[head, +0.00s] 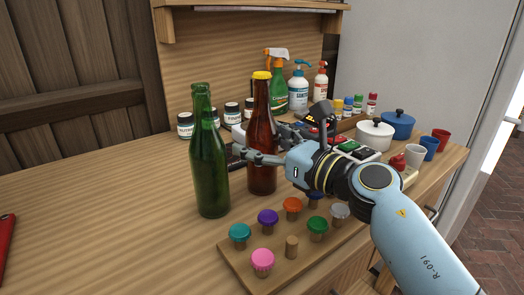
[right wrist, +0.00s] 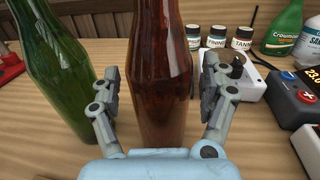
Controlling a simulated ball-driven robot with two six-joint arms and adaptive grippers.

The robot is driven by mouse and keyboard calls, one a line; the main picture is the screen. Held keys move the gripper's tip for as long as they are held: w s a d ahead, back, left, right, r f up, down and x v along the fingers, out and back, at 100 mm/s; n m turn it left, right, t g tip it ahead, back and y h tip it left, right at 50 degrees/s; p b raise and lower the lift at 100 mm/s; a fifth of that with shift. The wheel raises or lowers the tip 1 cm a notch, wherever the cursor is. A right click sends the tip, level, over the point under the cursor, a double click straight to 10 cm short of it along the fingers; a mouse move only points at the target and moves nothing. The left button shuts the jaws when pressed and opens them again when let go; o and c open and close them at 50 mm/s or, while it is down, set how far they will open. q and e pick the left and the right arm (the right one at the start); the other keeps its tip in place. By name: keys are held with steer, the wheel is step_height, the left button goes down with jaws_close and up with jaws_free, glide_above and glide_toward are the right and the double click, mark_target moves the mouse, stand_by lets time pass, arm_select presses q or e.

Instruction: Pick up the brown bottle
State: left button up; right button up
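The brown bottle (head: 262,140), with a yellow cap, stands upright on the wooden counter, just right of a green bottle (head: 209,160). My right gripper (head: 262,149) is at the brown bottle's body. In the right wrist view, the brown bottle (right wrist: 161,75) stands between the two spread fingers of the gripper (right wrist: 160,85). A gap shows on each side, so the fingers seem apart from the glass. The green bottle (right wrist: 55,70) is close outside the left finger. My left gripper is not in view.
A wooden board (head: 240,265) with several coloured knobs lies in front of the bottles. Small labelled jars (head: 232,113), spray and pump bottles (head: 298,90), pots (head: 375,135) and cups (head: 428,148) stand behind and right. The counter's left is mostly clear.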

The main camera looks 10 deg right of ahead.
mark_target(271, 123)
jaws_close()
steer(key=shift+r, duration=0.1)
steer(key=shift+r, duration=0.1)
stand_by(0.4)
steer(key=shift+r+p, duration=0.9)
steer(key=shift+r, duration=1.15)
steer(key=w+d+r, duration=0.6)
steer(key=d, duration=0.3)
steer(key=shift+w+d+r, duration=0.25)
steer(key=shift+w+r, duration=0.05)
steer(key=shift+w, duration=0.05)
